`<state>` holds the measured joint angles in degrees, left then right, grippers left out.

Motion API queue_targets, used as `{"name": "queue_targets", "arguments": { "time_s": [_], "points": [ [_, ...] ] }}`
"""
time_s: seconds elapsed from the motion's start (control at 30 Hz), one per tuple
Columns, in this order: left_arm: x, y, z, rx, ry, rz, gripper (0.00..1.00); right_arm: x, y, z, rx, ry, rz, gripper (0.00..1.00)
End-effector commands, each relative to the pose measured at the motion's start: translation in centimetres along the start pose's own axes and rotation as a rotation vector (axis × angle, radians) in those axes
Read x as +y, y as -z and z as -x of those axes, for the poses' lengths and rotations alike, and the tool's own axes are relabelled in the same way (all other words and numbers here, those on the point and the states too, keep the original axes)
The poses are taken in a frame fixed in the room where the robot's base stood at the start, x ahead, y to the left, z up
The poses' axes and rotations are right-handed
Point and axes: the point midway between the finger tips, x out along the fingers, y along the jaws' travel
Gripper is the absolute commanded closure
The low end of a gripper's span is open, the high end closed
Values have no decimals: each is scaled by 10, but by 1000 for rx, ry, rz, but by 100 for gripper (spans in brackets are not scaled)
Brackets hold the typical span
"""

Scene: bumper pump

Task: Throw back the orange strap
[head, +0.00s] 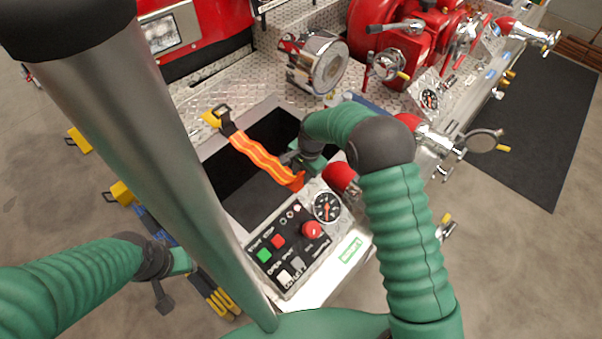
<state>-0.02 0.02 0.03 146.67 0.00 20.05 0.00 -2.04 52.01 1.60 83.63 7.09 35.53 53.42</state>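The orange strap (255,151) has yellow stripes. It lies diagonally across the dark open compartment (236,188) in the bumper. Its upper left end has a dark piece beside a yellow buckle-like part (214,117) on the diamond plate. Its lower right end is near the control panel. My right gripper (293,163) is over the strap's lower right part, at the compartment's right side. Its fingers are small, dark and partly hidden by my wrist, so I cannot tell whether they touch or grip the strap. My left gripper (163,297) is at lower left, apart from the strap.
A control panel (290,250) with buttons and a gauge (327,207) lies just below the compartment. A chrome siren (318,62) and red pump valves (405,45) stand behind. Yellow-handled gear (212,295) hangs near my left gripper. Open floor lies at left.

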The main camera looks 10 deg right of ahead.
Motion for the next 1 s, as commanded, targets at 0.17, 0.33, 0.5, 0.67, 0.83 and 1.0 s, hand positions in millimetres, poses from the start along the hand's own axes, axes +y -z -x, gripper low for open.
{"name": "queue_targets", "arguments": {
  "time_s": [0.17, 0.33, 0.5, 0.67, 0.83, 1.0],
  "points": [
    [0, 0, 0, 0, 0, 1, 64, -2, -4, 0, 1, -2, 3, 76],
    [0, 0, 0, 0, 0, 1, 64, -2, -3, 0, 0, -1, 3, 98],
    [0, 0, 0, 0, 0, 1, 64, -3, -3, 0, -3, 2, 3, 100],
    [0, 0, 0, 0, 0, 1, 64, -3, -2, 0, -1, 2, 3, 100],
    [0, 0, 0, 0, 0, 1, 64, -2, 0, 1, 2, 2, 3, 100],
    [0, 0, 0, 0, 0, 1, 64, -2, 0, 1, 3, 3, 3, 100]
  ]
}}
